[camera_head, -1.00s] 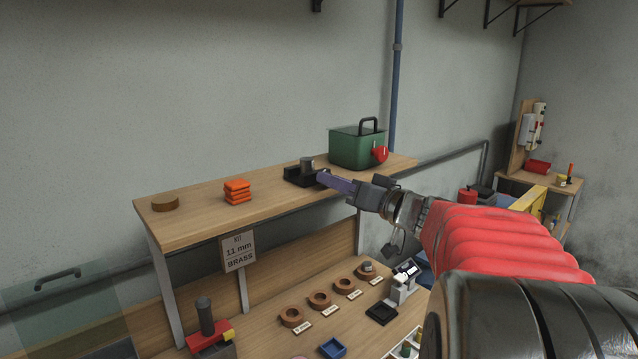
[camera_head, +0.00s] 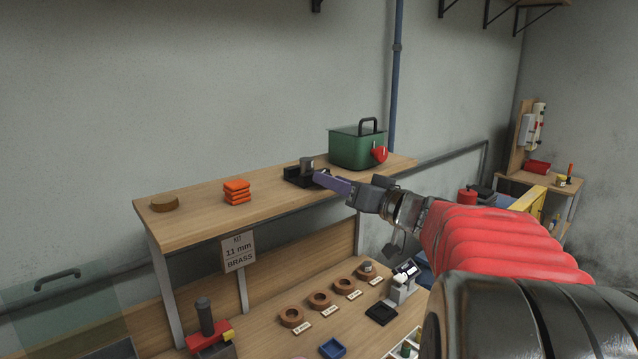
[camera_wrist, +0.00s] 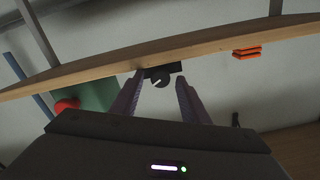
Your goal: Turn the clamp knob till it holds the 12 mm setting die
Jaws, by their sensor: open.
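The black clamp (camera_head: 293,181) sits on the wooden upper shelf, with a grey cylinder (camera_head: 307,163), perhaps the setting die, standing at it. In the wrist view the clamp's round dark knob (camera_wrist: 161,77) faces me and carries a white pointer line. My gripper (camera_head: 318,179) is at the clamp's front side. In the wrist view its two purple fingers (camera_wrist: 161,84) are open, one on each side of the knob, with gaps visible. I cannot tell whether the clamp jaws touch the cylinder.
A green box (camera_head: 355,150) with a red tag stands right of the clamp. Orange blocks (camera_head: 237,191) and a brown disc (camera_head: 165,203) lie to the left. A sign (camera_head: 238,253) reads 11 mm brass. Brown rings (camera_head: 319,300) lie on the bench below.

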